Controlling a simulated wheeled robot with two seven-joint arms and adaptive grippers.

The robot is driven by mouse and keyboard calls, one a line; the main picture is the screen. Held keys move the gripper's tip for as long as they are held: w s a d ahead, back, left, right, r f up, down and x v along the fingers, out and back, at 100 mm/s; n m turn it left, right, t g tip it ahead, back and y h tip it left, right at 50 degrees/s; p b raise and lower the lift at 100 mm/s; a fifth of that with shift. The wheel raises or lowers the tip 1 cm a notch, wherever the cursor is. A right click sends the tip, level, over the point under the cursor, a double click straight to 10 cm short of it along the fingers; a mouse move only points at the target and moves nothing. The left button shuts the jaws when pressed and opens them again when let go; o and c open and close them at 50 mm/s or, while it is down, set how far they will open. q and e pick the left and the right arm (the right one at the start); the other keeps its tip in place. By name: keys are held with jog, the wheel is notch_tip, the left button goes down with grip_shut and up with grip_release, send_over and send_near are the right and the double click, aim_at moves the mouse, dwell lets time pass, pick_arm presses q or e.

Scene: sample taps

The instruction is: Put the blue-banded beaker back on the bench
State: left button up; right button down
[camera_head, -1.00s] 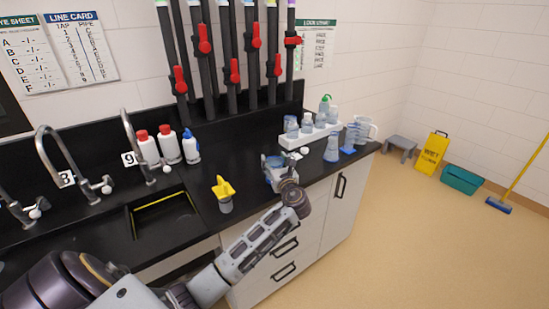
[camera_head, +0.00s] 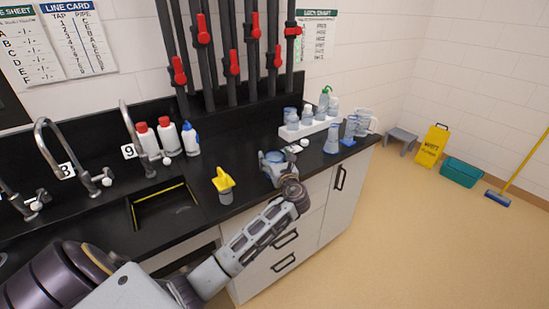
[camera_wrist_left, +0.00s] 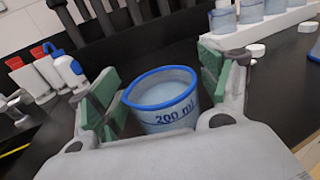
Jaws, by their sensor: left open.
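The blue-banded beaker (camera_wrist_left: 166,110) is clear, with a blue rim and a "200 ml" mark in the left wrist view. It stands upright on the black bench (camera_head: 245,160), and it also shows in the head view (camera_head: 274,156), partly hidden by my gripper. My left gripper (camera_head: 276,167) is open around the beaker. In the left wrist view the green-padded fingers of the gripper (camera_wrist_left: 160,80) lie on either side of it, with a gap visible on the left. My right gripper is in neither view.
A yellow-topped container (camera_head: 224,186) stands left of the beaker, near the sink (camera_head: 165,209). A white rack (camera_head: 308,130) of bottles, a conical flask (camera_head: 332,140) and a pitcher (camera_head: 365,120) stand to the right. Bottles (camera_head: 167,138) stand by the taps.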

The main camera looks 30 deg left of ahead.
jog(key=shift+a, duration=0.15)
pick_arm(q)
jog(key=shift+r, duration=0.1)
jog(key=shift+s+d, duration=0.45)
jog(key=shift+d, duration=0.1)
jog(key=v, duration=1)
jog(key=shift+s+d, duration=0.2)
jog(key=shift+s, duration=0.05)
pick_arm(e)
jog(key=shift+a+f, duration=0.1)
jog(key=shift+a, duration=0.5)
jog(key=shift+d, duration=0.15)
